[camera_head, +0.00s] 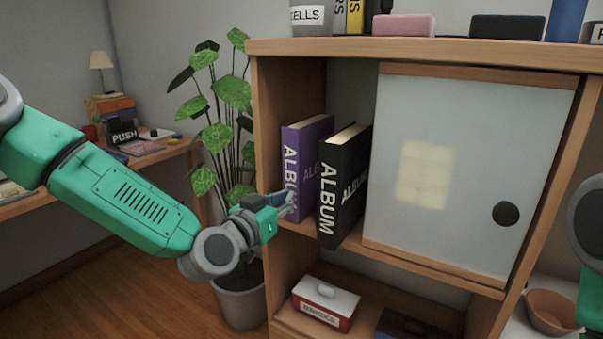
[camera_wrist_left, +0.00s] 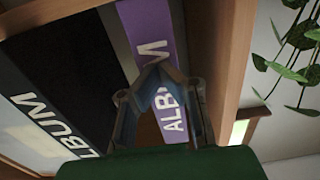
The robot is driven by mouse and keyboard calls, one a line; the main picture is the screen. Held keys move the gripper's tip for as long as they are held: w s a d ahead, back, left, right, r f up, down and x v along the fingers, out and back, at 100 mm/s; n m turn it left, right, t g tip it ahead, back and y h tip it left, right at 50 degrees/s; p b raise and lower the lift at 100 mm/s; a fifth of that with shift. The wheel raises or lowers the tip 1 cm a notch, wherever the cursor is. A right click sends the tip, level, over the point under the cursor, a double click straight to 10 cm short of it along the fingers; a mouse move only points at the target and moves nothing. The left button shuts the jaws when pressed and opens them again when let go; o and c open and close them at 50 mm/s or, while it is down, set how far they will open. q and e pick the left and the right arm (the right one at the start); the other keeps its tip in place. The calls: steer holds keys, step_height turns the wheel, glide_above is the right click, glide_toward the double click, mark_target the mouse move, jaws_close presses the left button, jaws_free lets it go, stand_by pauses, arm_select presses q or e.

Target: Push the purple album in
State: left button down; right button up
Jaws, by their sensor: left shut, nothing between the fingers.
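The purple album (camera_head: 302,170) stands upright in the left end of the shelf compartment, beside the cabinet's left side wall. The black album (camera_head: 341,190) stands to its right and sticks out further past the shelf edge. My left gripper (camera_head: 288,203) is shut and empty at the lower part of the purple album's spine. In the left wrist view the shut fingertips (camera_wrist_left: 158,75) overlap the purple album's spine (camera_wrist_left: 150,40), and the black album (camera_wrist_left: 62,70) is on the left. I cannot tell whether the fingers touch the spine. My right gripper is not in view.
A frosted sliding door (camera_head: 455,170) with a dark round knob covers the compartment's right part. The cabinet's left side wall (camera_head: 274,120) is close to my left gripper. A potted plant (camera_head: 225,130) stands left of the cabinet. A red and white box (camera_head: 325,303) is on the lower shelf.

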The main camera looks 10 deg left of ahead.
arm_select(q)
steer(key=shift+b+x, duration=0.3)
steer(key=shift+x, duration=2.3)
steer(key=shift+p+v, duration=0.5)
steer(key=shift+v, duration=1.1)
steer(key=p+v, duration=0.2)
steer(key=v, duration=0.8)
steer(key=shift+s, duration=0.35)
steer(key=shift+a, duration=0.15)
